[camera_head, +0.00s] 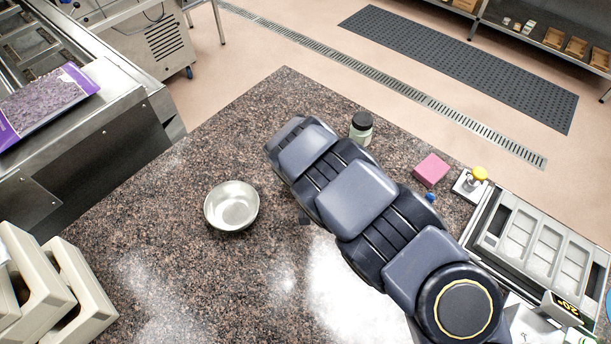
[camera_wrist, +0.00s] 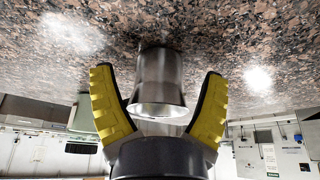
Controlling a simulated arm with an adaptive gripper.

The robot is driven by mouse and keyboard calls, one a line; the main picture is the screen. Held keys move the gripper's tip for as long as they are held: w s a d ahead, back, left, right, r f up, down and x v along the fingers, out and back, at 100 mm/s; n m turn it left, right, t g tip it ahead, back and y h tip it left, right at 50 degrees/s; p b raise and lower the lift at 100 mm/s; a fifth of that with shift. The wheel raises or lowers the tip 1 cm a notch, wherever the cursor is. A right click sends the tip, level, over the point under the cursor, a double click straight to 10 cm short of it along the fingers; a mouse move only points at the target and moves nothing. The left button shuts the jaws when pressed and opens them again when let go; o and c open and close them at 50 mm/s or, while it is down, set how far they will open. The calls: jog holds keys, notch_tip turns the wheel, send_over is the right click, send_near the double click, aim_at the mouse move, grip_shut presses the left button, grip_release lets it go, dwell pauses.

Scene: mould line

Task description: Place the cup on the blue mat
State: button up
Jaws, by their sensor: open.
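A shiny metal cup (camera_wrist: 160,75) shows in the wrist view against the speckled stone counter, between the two yellow fingers of my gripper (camera_wrist: 160,88). The fingers stand apart on either side of it, with a visible gap at each side. My gripper is open. In the head view my arm hides the cup and nearly all of my gripper. No blue mat is clearly seen; only a sliver of something blue (camera_head: 608,304) shows at the right edge of the head view, and I cannot tell what it is.
A metal bowl (camera_head: 231,206) stands left of my arm on the counter (camera_head: 190,265). A dark-lidded jar (camera_head: 361,129), pink block (camera_head: 431,170), yellow-knobbed tool (camera_head: 479,174) and grey mould tray (camera_head: 530,240) lie beyond or right of my arm. The counter's left middle is mostly clear.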

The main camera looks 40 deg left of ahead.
jog(key=shift+v, duration=3.5)
jog(key=shift+a, duration=0.1)
jog(key=w+d+r+m+g+h, duration=0.1)
jog(key=d+r+m, duration=0.1)
jog(key=d+r, duration=0.65)
jog(key=w+d+r+m+g+h, duration=0.15)
jog(key=d+r, duration=0.45)
jog(key=d, duration=0.6)
jog(key=s+d+r+m, duration=0.1)
jog(key=s+d+r, duration=0.2)
jog(key=s+d, duration=0.1)
jog(key=s+d+r+m+g, duration=0.1)
jog(key=s+d+r, duration=0.2)
jog(key=d, duration=0.4)
jog(key=shift+s, duration=0.9)
jog(key=shift+o, duration=0.6)
jog(key=s+d+r+g, duration=0.1)
jog(key=s+d, duration=0.2)
jog(key=s, duration=0.2)
jog(key=s+d+r+m+g, duration=0.1)
jog(key=s+d, duration=0.2)
jog(key=s, duration=0.3)
jog(key=shift+d+r, duration=0.35)
jog(key=shift+d, duration=0.05)
jog(key=shift+s, duration=0.1)
jog(key=shift+a, duration=0.1)
